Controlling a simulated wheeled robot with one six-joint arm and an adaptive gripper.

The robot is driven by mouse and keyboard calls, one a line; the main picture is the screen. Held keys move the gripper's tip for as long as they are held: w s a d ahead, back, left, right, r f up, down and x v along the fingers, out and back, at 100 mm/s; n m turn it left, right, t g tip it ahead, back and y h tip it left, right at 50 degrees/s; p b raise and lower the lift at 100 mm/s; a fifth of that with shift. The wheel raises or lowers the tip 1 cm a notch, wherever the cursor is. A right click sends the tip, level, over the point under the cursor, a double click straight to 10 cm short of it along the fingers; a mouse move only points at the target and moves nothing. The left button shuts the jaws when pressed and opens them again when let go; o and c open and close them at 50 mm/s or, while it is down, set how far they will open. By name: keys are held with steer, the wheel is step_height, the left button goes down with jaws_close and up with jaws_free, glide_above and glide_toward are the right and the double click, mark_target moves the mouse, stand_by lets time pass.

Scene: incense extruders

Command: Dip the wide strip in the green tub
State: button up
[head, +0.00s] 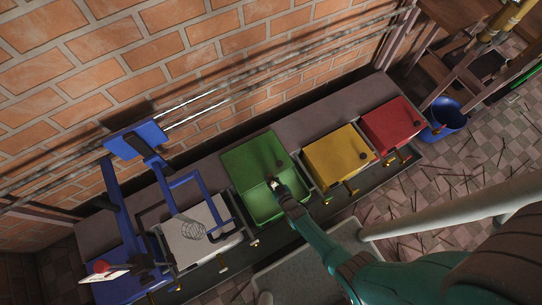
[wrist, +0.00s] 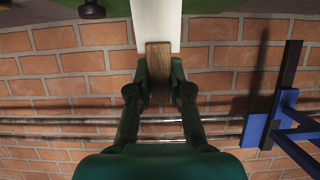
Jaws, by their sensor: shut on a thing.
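The green tub (head: 262,208) stands in the row on the bench, with its green lid (head: 250,155) behind its open front part. My gripper (head: 275,187) is over the tub in the head view. In the wrist view my gripper (wrist: 158,82) is shut on the brown wooden handle (wrist: 158,60) of a wide white strip (wrist: 156,22). The strip runs away from the fingers and out of the top of that view. Its far end is hidden, so I cannot tell whether it touches the tub's contents.
A yellow tub (head: 340,153) and a red tub (head: 391,124) stand to the right. A brick wall (head: 160,60) with pipes is behind. A blue bucket (head: 444,117) is at the right.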

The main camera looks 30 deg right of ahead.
step_height(320, 180, up, 11)
steer(key=shift+r, duration=0.2)
stand_by(1.1)
stand_by(1.6)
step_height(320, 180, up, 8)
stand_by(0.8)
stand_by(0.4)
